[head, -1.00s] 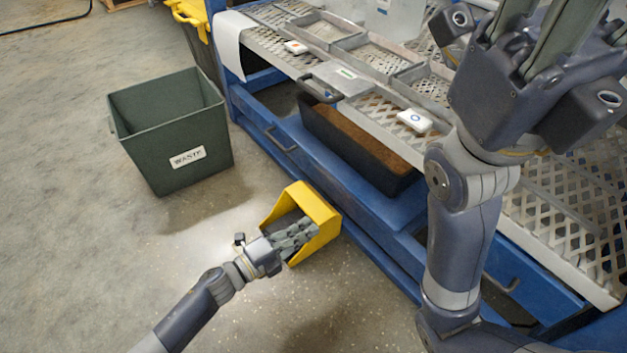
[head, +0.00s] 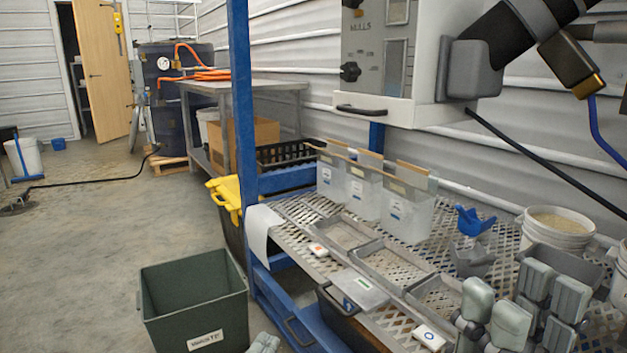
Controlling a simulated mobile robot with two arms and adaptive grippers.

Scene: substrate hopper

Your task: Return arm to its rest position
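My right gripper (head: 522,296) is at the bottom right, in front of the perforated metal bench top. Its grey finger pads point up in two groups with a gap between them, and nothing shows in the gap. My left gripper (head: 264,344) shows only as grey fingertips at the bottom edge, just right of the green waste bin (head: 197,303). The rest of it is cut off, so its opening and anything in it are hidden. The yellow scoop is not in view.
A hopper unit (head: 402,60) hangs above.

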